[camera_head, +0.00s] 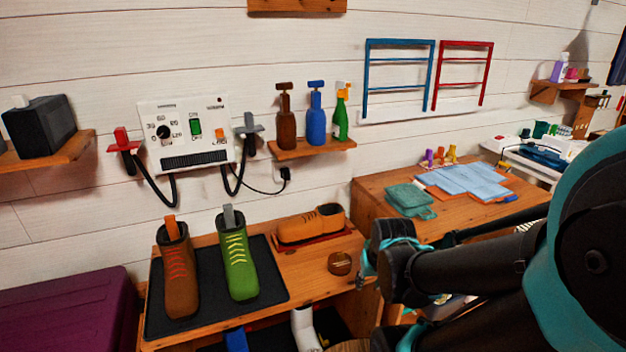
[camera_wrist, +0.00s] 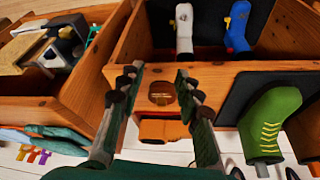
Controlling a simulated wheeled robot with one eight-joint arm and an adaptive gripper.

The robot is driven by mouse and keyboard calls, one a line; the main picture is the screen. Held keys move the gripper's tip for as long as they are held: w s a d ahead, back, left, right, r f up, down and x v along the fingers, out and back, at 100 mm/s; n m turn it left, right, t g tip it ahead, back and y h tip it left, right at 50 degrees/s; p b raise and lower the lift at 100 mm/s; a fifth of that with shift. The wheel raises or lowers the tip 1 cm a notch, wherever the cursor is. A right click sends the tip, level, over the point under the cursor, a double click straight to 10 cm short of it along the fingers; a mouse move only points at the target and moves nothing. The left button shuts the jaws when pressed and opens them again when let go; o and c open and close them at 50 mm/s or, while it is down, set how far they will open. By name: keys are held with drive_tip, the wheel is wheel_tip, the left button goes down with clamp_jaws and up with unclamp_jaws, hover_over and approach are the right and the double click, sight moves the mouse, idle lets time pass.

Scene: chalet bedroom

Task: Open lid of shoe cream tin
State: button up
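The shoe cream tin (camera_head: 340,263) is a small, round brown tin on the wooden bench top (camera_head: 310,272), near the orange-brown shoe (camera_head: 312,224). Its lid looks closed. It also shows in the wrist view (camera_wrist: 162,93), between my two fingers as seen from above. My gripper (camera_head: 368,262) is just right of the tin in the head view. In the wrist view my gripper (camera_wrist: 158,76) is open, with one dark finger on each side of the tin and visible gaps. I cannot tell the height of the fingertips above the bench.
A brown boot (camera_head: 177,275) and a green boot (camera_head: 238,262) stand on a black mat (camera_head: 268,285) left of the tin. White and blue boots (camera_wrist: 238,27) stand on the lower shelf. A wooden desk (camera_head: 385,190) with a teal folded cloth (camera_head: 408,200) is behind my arm.

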drive_tip(key=w+a+r+m+g, duration=0.1)
drive_tip(key=w+r+m, duration=0.2)
drive_tip(key=w, duration=0.2)
drive_tip(key=w+r+m+g, duration=0.1)
drive_tip(key=w+r+m, duration=0.15)
drive_tip(key=w, duration=0.25)
wheel_tip(320, 180, up, 2)
drive_tip(key=r+m+g, duration=0.1)
drive_tip(key=m+g, duration=0.1)
drive_tip(key=m, duration=0.7)
hover_over(341, 254)
wheel_tip(341, 254, down, 18)
drive_tip(key=shift+r, duration=0.15)
drive_tip(key=shift+c, duration=0.3)
clamp_jaws()
